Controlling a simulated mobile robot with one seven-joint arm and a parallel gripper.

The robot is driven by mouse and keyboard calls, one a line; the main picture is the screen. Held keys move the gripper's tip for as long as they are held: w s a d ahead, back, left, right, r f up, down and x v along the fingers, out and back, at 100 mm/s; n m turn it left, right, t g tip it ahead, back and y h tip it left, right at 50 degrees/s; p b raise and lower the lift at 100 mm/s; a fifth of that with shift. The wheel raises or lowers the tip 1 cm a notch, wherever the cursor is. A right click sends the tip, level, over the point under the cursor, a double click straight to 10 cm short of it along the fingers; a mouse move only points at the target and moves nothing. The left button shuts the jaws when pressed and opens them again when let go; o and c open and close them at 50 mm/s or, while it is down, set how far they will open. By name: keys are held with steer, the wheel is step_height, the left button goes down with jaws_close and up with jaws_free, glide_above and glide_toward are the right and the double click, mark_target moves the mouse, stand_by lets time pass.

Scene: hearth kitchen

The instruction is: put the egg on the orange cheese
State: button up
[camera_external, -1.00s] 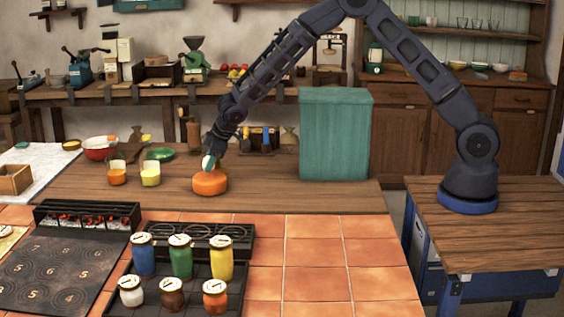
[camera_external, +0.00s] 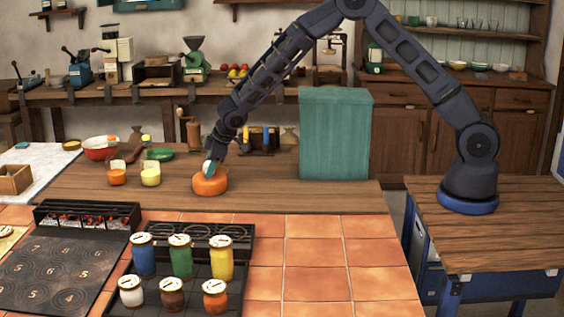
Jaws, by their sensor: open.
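The orange cheese (camera_external: 210,185) is a round, squat wheel lying on the wooden counter. A pale bluish-white egg (camera_external: 208,168) is at the top of the cheese, under my gripper, and appears to touch it. My gripper (camera_external: 214,156) points down over the cheese with its jaws open around or just above the egg. The fingers are small and dark here, so I cannot tell whether they still touch the egg.
A teal box (camera_external: 335,133) stands on the counter to the right. Several lidded jars (camera_external: 180,257) stand in front. Counter right of the cheese is clear.

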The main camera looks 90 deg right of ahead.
steer(key=s+f+v, duration=0.1)
steer(key=s+v, duration=0.1)
steer(key=v, duration=1.2)
steer(key=s+a+f+v, duration=0.1)
steer(key=s+v, duration=0.1)
steer(key=v, duration=1.2)
steer(key=s+a+r+m, duration=0.1)
steer(key=s+r, duration=0.3)
steer(key=s, duration=0.2)
steer(key=s+a+r, duration=0.2)
steer(key=s+r, duration=0.2)
steer(key=s, duration=0.3)
steer(key=s+a+r+y, duration=0.1)
steer(key=s+a, duration=0.2)
steer(key=s, duration=1.2)
steer(key=s+a+m+y, duration=0.1)
steer(key=s+a, duration=0.2)
steer(key=s, duration=1.1)
steer(key=shift+s+r, duration=0.35)
steer(key=shift+r, duration=0.05)
